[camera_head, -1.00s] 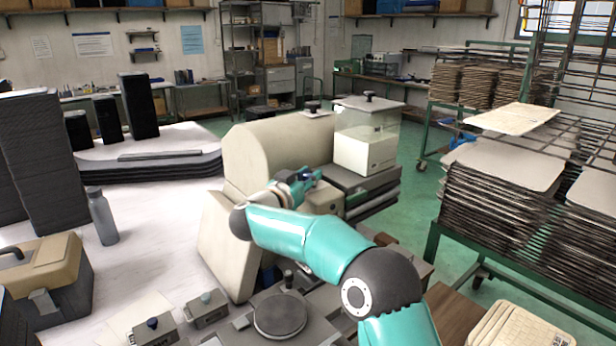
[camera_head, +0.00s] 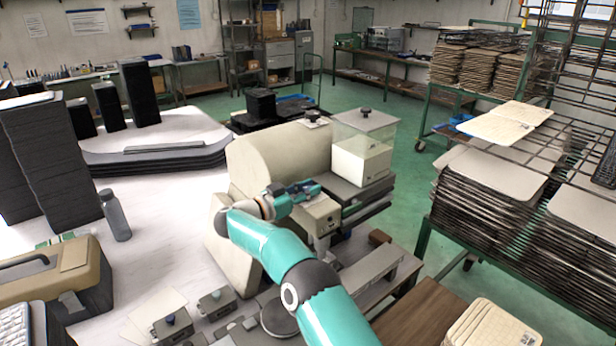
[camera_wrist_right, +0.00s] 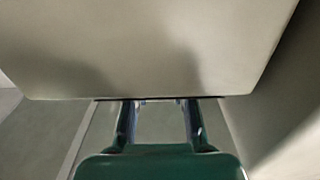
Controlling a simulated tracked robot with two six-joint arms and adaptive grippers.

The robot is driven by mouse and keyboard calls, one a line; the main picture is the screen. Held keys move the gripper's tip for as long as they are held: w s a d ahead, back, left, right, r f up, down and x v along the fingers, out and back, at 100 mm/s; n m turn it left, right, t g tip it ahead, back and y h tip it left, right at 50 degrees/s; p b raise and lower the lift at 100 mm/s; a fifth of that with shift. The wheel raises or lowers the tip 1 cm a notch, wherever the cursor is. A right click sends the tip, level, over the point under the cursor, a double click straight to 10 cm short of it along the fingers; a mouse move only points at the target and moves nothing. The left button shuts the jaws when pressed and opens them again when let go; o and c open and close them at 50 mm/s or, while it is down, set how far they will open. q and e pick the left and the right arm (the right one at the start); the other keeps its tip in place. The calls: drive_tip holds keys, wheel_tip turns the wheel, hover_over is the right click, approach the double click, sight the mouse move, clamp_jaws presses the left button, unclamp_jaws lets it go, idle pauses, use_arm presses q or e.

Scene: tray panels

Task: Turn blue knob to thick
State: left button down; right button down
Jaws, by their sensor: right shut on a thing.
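The beige machine (camera_head: 282,155) stands on the bench with a clear hopper (camera_head: 362,150) at its right. My right gripper (camera_head: 306,188) is at the machine's front, just above a small grey-beige box (camera_head: 318,214). Its jaws are shut on a small blue part there, which looks like the blue knob; the fingers hide most of it. In the right wrist view, the two fingers (camera_wrist_right: 158,118) reach under a beige body (camera_wrist_right: 150,45), and their tips and grip are hidden. I cannot read the knob's setting. My left gripper is out of view.
Two small grey boxes with knobs (camera_head: 172,330) (camera_head: 216,304) sit at the front of the bench. A grey bottle (camera_head: 116,216) and a tan case (camera_head: 50,275) stand at left. Racks of stacked panels (camera_head: 490,210) fill the right, with green floor between.

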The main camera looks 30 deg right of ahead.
drive_tip(key=shift+r, duration=0.1)
drive_tip(key=c, duration=0.9)
unclamp_jaws()
drive_tip(key=shift+a, duration=0.1)
drive_tip(key=a, duration=1.1)
drive_tip(key=shift+s+a, duration=0.4)
drive_tip(key=shift+c, duration=0.2)
